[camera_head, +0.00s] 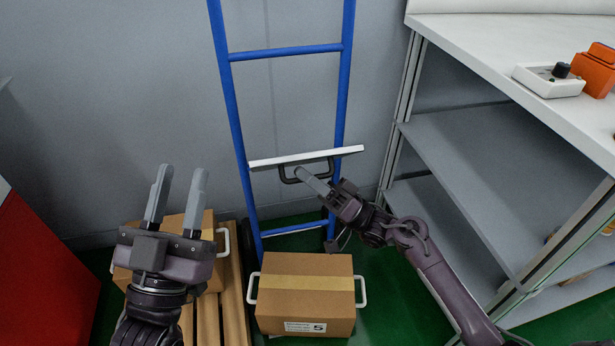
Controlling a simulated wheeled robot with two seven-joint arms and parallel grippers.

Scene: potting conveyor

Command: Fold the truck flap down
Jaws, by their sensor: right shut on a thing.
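A blue hand truck (235,110) stands upright against the grey wall. Its white flap (300,157) sticks out between the two uprights, seen nearly edge-on and slightly tilted, with a dark handle (290,180) below its edge. My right gripper (306,176) is shut on the flap's handle; the exact grip is partly hidden by the fingers. My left gripper (178,186) is open and empty, fingers pointing up, in front of a cardboard box at the lower left.
A cardboard box with white handles (307,290) sits on the floor before the truck. Another box (176,225) rests on a wooden pallet (233,300) behind my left gripper. A grey shelf unit (470,130) stands at right, and a red object (40,270) at left.

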